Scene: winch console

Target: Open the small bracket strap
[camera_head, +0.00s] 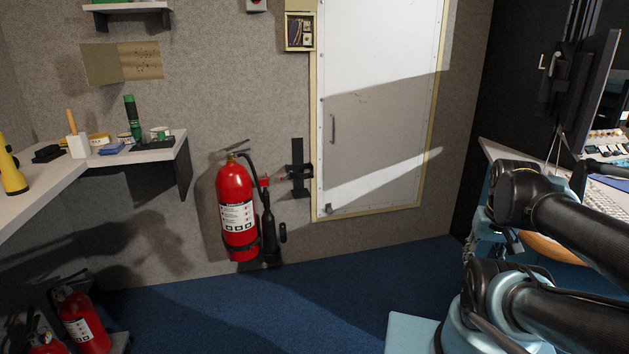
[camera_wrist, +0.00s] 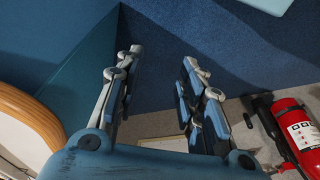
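A black bracket (camera_head: 298,168) is fixed to the grey wall between the red extinguisher and the white door. It has a tall back plate and short side arms, and it looks empty. I take it for the small bracket, but its strap is too small to make out as open or shut. My gripper (camera_wrist: 160,62) shows only in the wrist view. Its two fingers are spread wide apart with nothing between them. It is away from the bracket and touches nothing that I can see.
A large red extinguisher (camera_head: 236,208) hangs on the wall left of the bracket; it also shows in the wrist view (camera_wrist: 298,130). A shelf (camera_head: 150,150) juts out at left, and a console desk (camera_head: 497,150) stands at right. Blue floor (camera_head: 290,305) before the bracket is clear.

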